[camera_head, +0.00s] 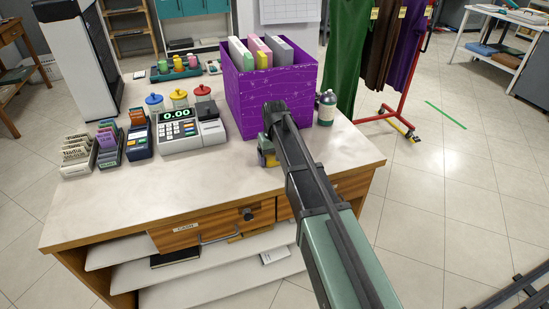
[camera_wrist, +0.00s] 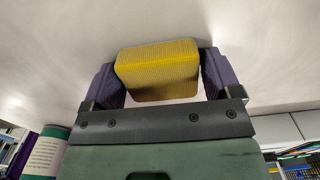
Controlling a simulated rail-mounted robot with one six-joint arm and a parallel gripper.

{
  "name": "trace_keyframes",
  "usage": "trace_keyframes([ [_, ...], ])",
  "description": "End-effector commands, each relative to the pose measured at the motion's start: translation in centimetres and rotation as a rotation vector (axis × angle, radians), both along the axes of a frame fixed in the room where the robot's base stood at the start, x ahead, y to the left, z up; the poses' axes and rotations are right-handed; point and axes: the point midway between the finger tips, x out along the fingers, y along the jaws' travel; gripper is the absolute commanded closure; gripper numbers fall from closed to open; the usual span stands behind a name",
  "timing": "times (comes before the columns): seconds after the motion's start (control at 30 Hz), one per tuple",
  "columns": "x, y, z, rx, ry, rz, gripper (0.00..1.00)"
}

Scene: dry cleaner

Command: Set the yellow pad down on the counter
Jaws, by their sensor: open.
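The yellow pad (camera_wrist: 158,70) is a ribbed, rounded block between the two purple-grey fingers of my gripper (camera_wrist: 160,85) in the wrist view. The fingers are open, one on each side, close to the pad's ends; whether either touches it is unclear. The pad is at the pale counter top (camera_wrist: 60,50); its underside is hidden. In the head view my gripper (camera_head: 267,150) is low over the counter (camera_head: 200,195), just in front of the purple box (camera_head: 255,105). A small yellow part of the pad (camera_head: 271,160) shows there; my arm hides much of this spot.
A dark bottle (camera_head: 326,108) stands right of the box. The cash register (camera_head: 180,127), card holders (camera_head: 78,155) and coloured-lid jars (camera_head: 154,103) stand to the left. The counter's front left is clear. A garment rack (camera_head: 408,85) stands behind at right.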

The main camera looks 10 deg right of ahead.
Motion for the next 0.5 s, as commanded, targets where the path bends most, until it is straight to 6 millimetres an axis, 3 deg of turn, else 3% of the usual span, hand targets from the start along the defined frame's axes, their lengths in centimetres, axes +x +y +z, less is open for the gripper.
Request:
trace_keyframes([
  [0.1, 0.0, 0.0, 0.0, 0.0, 0.0, 0.0, 0.03],
  [0.37, 0.0, 0.0, 0.2, 0.0, 0.0, 0.0, 0.03],
  [0.5, 0.0, 0.0, 1.9, 0.0, 0.0, 0.0, 0.03],
])
